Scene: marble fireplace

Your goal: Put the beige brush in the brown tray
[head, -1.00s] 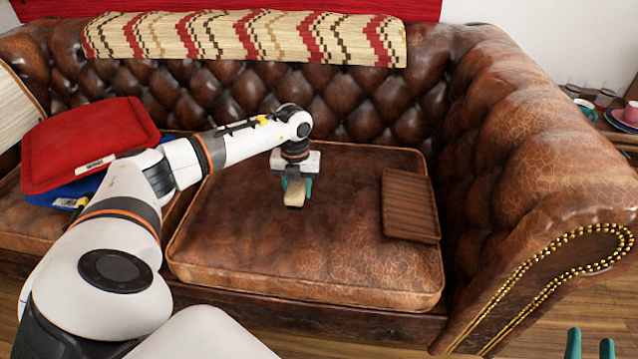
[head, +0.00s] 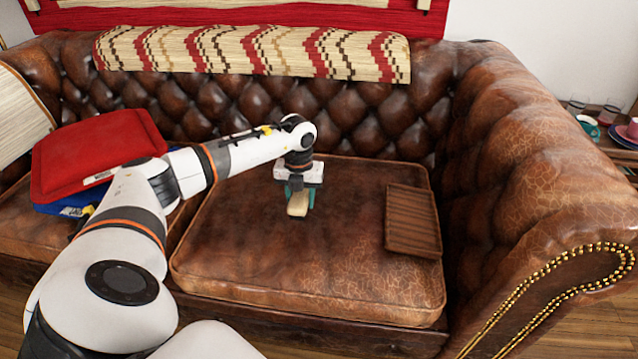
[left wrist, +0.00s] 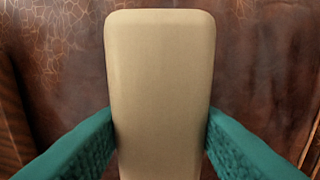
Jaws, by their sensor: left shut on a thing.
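The beige brush (head: 298,204) is between the green fingers of my left gripper (head: 299,196), above the right-hand seat cushion of the brown leather sofa. In the left wrist view the brush (left wrist: 160,85) fills the middle, with a finger touching each side. My left gripper (left wrist: 160,135) is shut on it. The brown tray (head: 412,222) is a ribbed rectangle lying on the same cushion, to the right of the gripper and apart from it. I cannot tell how high the brush is above the cushion. My right gripper is not in view.
A red cushion (head: 95,150) lies on a blue one (head: 70,203) at the left. The sofa's right arm (head: 530,200) rises beyond the tray. A side table with cups (head: 590,125) stands at far right. The seat between gripper and tray is clear.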

